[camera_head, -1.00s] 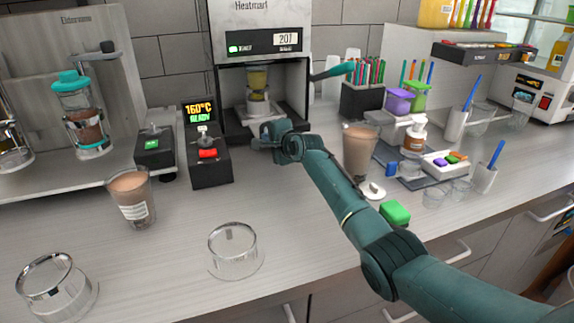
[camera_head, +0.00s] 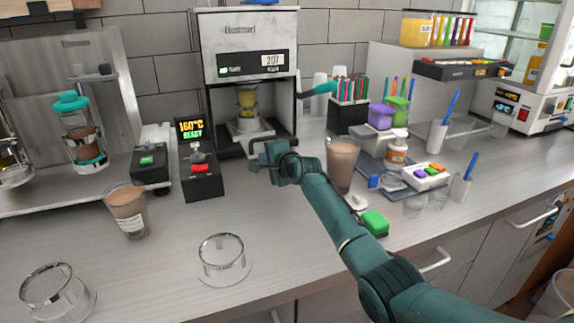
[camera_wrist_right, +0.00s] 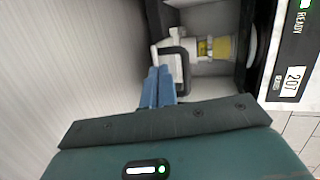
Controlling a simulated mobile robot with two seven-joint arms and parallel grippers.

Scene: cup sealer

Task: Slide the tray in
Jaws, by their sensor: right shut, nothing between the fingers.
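The cup sealer (camera_head: 251,58) stands at the back with its front bay open. Its tray (camera_head: 262,137) sits in the lower part of the bay and carries a cup with yellow contents (camera_head: 247,98). The cup also shows in the right wrist view (camera_wrist_right: 216,47), with the tray's dark handle (camera_wrist_right: 186,62) closer to me. My right gripper (camera_head: 262,159) is in front of the bay. Its blue fingers (camera_wrist_right: 159,82) are shut and empty, with the tips right at the handle; I cannot tell whether they touch it. My left gripper is not in view.
A control box reading 160°C (camera_head: 191,130) stands just left of the sealer. A brown drink cup (camera_head: 342,165) stands right of my right gripper. Another drink cup (camera_head: 128,211) and a clear ring-shaped container (camera_head: 222,259) stand in front. Bare counter lies between them.

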